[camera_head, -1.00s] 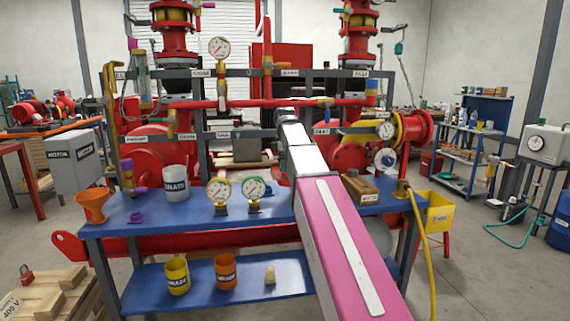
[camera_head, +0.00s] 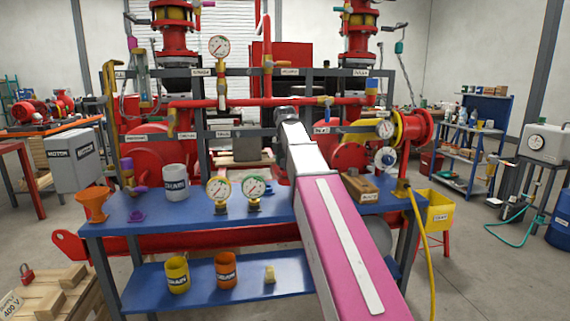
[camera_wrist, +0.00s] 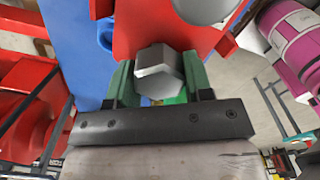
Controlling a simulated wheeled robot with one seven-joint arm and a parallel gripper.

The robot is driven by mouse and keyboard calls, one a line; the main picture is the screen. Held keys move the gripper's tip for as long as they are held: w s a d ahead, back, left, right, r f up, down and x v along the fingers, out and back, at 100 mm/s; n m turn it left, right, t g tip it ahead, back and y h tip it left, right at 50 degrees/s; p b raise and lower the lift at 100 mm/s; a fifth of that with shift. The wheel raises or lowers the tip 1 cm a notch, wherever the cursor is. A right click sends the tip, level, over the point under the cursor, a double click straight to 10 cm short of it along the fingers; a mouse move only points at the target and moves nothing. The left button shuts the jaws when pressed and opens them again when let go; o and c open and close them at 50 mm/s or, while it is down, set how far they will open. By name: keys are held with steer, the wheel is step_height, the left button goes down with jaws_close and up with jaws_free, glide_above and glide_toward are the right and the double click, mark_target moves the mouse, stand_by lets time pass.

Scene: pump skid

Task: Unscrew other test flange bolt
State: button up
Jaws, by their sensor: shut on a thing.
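In the wrist view a grey hexagonal bolt head (camera_wrist: 158,68) sits between the two green fingers of my gripper (camera_wrist: 158,82). The fingers are shut on it, one on each side. Behind the bolt is a red surface (camera_wrist: 138,30), which looks like the flange; the bolt's shank is hidden, so I cannot tell how far it is threaded in. In the head view my pink and white arm reaches over the blue bench, and my gripper is hidden behind it.
Red pipework (camera_head: 270,103) stands behind.

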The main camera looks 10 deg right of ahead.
steer(key=n, duration=0.7)
steer(key=shift+n, duration=0.3)
steer(key=o, duration=1)
step_height(320, 180, up, 11)
